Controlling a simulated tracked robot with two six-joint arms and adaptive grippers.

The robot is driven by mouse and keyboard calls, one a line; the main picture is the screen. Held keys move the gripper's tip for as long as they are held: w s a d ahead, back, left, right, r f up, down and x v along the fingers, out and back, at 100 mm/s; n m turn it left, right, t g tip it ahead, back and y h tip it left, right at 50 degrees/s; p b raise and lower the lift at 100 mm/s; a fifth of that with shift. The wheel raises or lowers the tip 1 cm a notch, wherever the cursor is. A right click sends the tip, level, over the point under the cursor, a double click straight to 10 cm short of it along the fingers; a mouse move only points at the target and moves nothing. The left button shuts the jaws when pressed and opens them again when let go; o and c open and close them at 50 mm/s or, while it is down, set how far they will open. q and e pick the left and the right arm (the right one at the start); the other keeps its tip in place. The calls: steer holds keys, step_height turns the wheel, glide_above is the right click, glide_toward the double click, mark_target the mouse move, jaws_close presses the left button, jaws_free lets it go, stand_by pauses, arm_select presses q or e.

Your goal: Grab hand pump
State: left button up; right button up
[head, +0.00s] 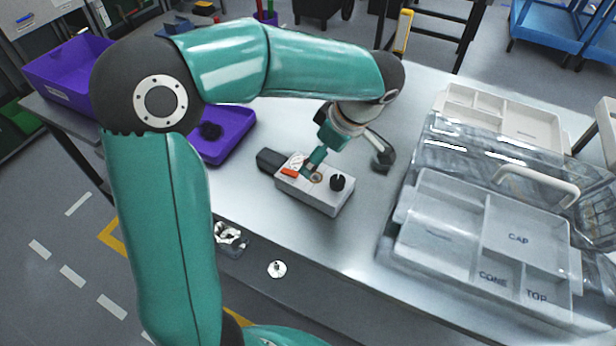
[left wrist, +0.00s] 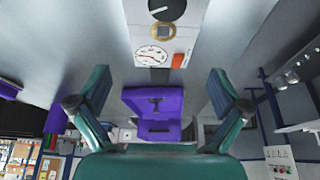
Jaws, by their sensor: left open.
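A light grey box-shaped unit (head: 318,196) lies on the steel table, with a dark grip-like block (head: 270,161) at its left end. It looks like the hand pump. Its top has a white dial gauge, a red-orange button, a brass-coloured ring and a black knob. The left wrist view shows the unit (left wrist: 192,30) upright at the top, its dark end (left wrist: 160,75) pointing down. My left gripper (head: 347,160) is above the unit, one finger covering part of its top. In the left wrist view, my left gripper (left wrist: 159,75) has fingers wide apart and nothing between them. My right gripper is not in view.
A purple tray (head: 238,149) lies left of the unit; a purple bin (head: 66,80) stands farther left. A grey compartment tray (head: 425,258) labelled CAP, CONE and TOP is at right, beside a clear-lidded case (head: 462,146). Bare table surrounds the unit's right side.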

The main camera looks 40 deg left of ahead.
mark_target(313, 176)
arm_select(q)
steer(key=x, duration=0.4)
steer(key=shift+d+p+x, duration=0.1)
steer(key=shift+p+x, duration=0.15)
steer(key=shift+x, duration=1.1)
steer(key=shift+d+p+x, duration=0.15)
steer(key=shift+p+x, duration=0.05)
steer(key=shift+x, duration=1.1)
steer(key=c, duration=1.2)
